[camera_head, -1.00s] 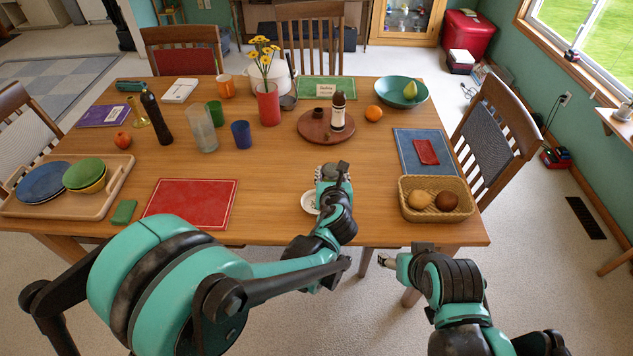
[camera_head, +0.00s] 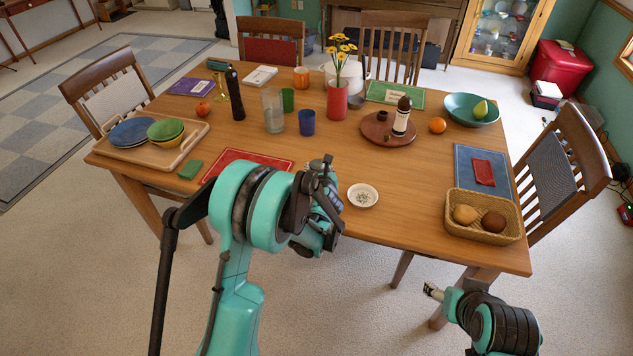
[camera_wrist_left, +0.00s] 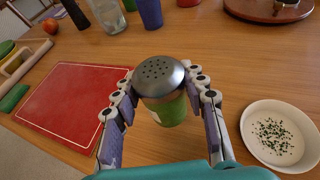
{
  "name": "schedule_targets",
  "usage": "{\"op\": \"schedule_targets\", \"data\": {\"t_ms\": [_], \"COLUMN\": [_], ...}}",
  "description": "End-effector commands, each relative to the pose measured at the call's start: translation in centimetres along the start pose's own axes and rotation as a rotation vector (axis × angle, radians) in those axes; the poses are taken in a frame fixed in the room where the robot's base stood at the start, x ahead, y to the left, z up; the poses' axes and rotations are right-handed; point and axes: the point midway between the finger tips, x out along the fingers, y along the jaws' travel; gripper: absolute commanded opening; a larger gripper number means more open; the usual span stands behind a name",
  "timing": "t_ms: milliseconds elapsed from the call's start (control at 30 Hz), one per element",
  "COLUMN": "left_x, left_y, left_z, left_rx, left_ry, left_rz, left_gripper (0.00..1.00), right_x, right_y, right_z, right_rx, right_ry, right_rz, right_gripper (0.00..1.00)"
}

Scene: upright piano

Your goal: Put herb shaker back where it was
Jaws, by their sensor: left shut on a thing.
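The herb shaker (camera_wrist_left: 162,90) has a grey domed lid with holes and a green body. In the left wrist view it is between the fingers of my left gripper (camera_wrist_left: 163,100), which is shut on it. Its base is hidden, so I cannot tell whether it touches the table. In the head view my left gripper (camera_head: 322,172) is over the table's near part, between the red placemat (camera_head: 240,164) and a white dish of green herb flakes (camera_head: 362,195); the arm hides most of the shaker there. My right gripper (camera_head: 433,291) is low, beyond the table's front edge; its jaws are too small to judge.
A round wooden board (camera_head: 377,134) carries a dark-topped bottle (camera_head: 401,118) and a small brown pot. A bread basket (camera_head: 482,230) stands at the front right. Cups and a red flower vase (camera_head: 337,100) stand farther back. Bare wood lies between the dish and the board.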

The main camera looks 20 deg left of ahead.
Motion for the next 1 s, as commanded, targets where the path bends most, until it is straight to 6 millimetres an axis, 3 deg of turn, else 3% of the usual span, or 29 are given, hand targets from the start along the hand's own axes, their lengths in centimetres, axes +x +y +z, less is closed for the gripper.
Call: {"op": "schedule_targets", "data": {"t_ms": [167, 400, 800, 833, 900, 1000], "left_x": [0.8, 2.1, 2.2, 2.2, 2.2, 2.2], "left_y": [0.6, 0.5, 0.5, 0.5, 0.5, 0.5], "left_z": [-0.6, -3.9, -4.2, -4.1, -4.1, -4.1], "left_rx": [0.000, 0.000, 0.000, 0.000, 0.000, 0.000], "left_ry": [-0.001, -0.001, 0.000, 0.000, 0.000, 0.000], "left_rz": [-0.002, -0.002, -0.001, -0.001, -0.001, -0.001], "left_gripper": [0.12, 0.12, 0.12, 0.50, 0.63, 0.63], "right_x": [0.4, 2.1, 1.9, 1.9, 1.9, 1.9], "right_y": [0.0, 0.0, 0.0, 0.0, 0.0, 0.0], "right_z": [0.3, 1.5, 1.4, 1.4, 1.4, 1.4], "right_rx": [0.000, 0.000, 0.000, 0.000, 0.000, 0.000], "right_ry": [0.000, 0.000, 0.000, 0.000, 0.000, 0.000], "right_rz": [0.000, 0.000, 0.000, 0.000, 0.000, 0.000], "right_gripper": [0.62, 0.62, 0.62, 0.62, 0.62, 0.62]}}
